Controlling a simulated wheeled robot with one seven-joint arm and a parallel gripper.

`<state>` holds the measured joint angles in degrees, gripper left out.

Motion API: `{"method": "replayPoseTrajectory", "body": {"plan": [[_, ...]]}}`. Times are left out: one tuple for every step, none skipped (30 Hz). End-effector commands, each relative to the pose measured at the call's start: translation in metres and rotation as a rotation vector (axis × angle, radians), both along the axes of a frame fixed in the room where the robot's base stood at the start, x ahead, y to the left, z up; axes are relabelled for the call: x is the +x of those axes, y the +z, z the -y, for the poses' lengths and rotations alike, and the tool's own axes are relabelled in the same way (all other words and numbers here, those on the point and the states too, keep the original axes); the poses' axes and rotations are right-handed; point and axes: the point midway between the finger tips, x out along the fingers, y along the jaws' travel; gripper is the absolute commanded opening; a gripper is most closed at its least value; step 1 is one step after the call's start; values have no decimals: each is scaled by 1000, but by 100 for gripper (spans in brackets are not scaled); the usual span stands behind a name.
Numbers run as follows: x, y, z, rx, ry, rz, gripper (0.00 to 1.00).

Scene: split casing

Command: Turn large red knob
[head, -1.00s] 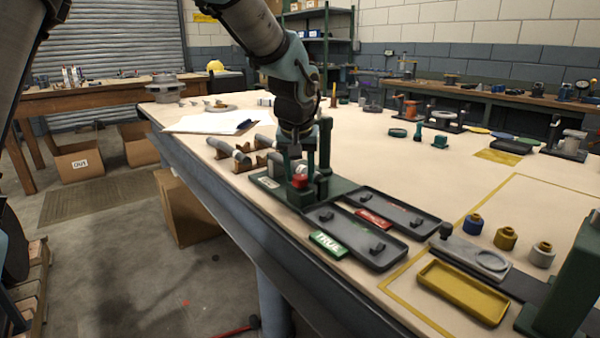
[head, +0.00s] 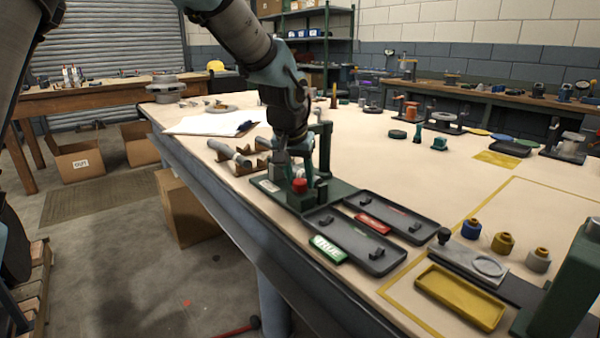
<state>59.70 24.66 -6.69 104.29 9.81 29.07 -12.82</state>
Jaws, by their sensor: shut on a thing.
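The large red knob (head: 299,186) stands on the dark green fixture (head: 340,189) near the table's front edge. My gripper (head: 296,180) points down at it from above, with its fingertips at the knob's sides. It is shut on the knob, though the exact contact is small and partly hidden. A green upright post (head: 325,146) of the fixture rises close behind my gripper. A pale part beside the fingers is mostly hidden.
Two dark trays (head: 390,216) adjoin the fixture on the right, with a green TRUE label (head: 328,248) in front. Grey cylinders (head: 222,148) rest on wooden supports at left. A clipboard with paper (head: 205,124) lies behind.

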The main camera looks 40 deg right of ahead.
Motion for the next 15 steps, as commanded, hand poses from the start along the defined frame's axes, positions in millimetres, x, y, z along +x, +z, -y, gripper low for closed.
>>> {"method": "replayPoseTrajectory", "body": {"plan": [[3, 4, -1, 0, -32, -2, 0], [2, 4, -1, 0, -58, -2, 0], [3, 4, -2, 1, -90, -2, 0], [3, 4, -2, 1, -116, -3, 0], [3, 4, -2, 0, -139, -2, 0], [3, 4, -2, -1, -170, -3, 0], [3, 4, -1, -1, -194, -3, 0], [3, 4, -2, 0, -217, -4, 0], [3, 4, -2, 1, -248, -3, 0], [4, 4, -2, 1, -268, -3, 0], [3, 4, -2, 1, -290, -3, 0], [4, 3, -2, 0, -315, -3, 0], [3, 3, -1, 1, -334, -3, 0], [4, 3, -2, 0, -352, -3, 0], [3, 3, -1, 0, -374, -2, 0]]}}
